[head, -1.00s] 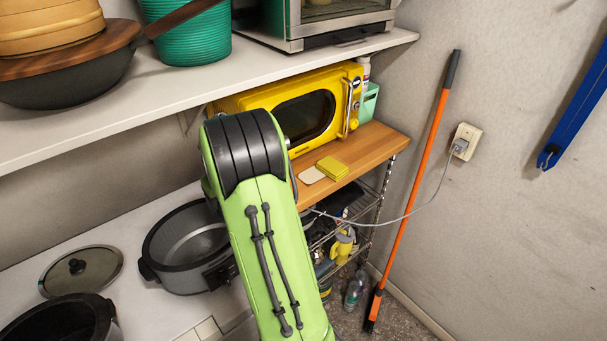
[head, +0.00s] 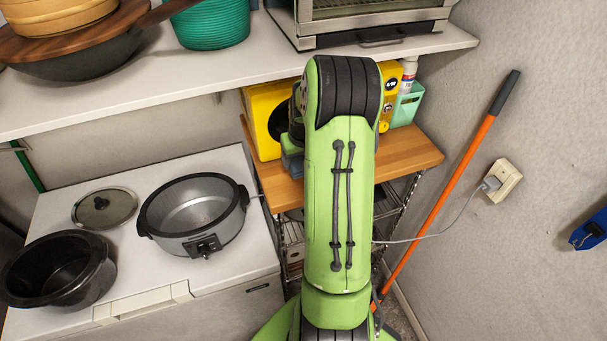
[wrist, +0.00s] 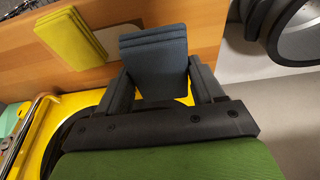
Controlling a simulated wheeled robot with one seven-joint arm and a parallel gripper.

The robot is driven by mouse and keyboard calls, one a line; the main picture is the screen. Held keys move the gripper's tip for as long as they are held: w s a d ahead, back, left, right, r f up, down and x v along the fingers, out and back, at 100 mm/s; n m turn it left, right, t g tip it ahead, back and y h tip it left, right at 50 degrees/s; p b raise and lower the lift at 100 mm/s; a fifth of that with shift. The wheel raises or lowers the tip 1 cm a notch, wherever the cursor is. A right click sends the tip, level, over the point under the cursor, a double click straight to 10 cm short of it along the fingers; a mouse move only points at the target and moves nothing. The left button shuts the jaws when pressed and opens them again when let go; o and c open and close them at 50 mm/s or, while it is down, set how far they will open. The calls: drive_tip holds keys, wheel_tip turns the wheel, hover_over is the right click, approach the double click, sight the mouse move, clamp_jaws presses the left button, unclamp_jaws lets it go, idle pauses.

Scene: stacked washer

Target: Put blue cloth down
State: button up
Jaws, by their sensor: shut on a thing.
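In the wrist view, my gripper (wrist: 160,82) is shut on a folded blue cloth (wrist: 155,62), a dark grey-blue stack of layers between the two fingers. The cloth is over the wooden top (wrist: 195,35), near its edge. I cannot tell whether it touches the wood. A folded yellow cloth (wrist: 72,38) lies on the wood to its left, apart from it. In the head view my arm hides most of the gripper and the yellow cloth.
A grey pot (head: 195,215) sits on the white surface to the left. A white shelf (head: 240,75) runs above. An orange-handled pole (head: 445,205) leans on the right wall.

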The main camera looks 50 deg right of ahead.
sight(298, 181)
wheel_tip(298, 181, down, 7)
drive_tip(key=shift+f, duration=0.1)
drive_tip(key=shift+w, duration=0.15)
drive_tip(key=shift+f, duration=0.15)
drive_tip(key=o, duration=0.9)
drive_tip(key=shift+o, duration=0.2)
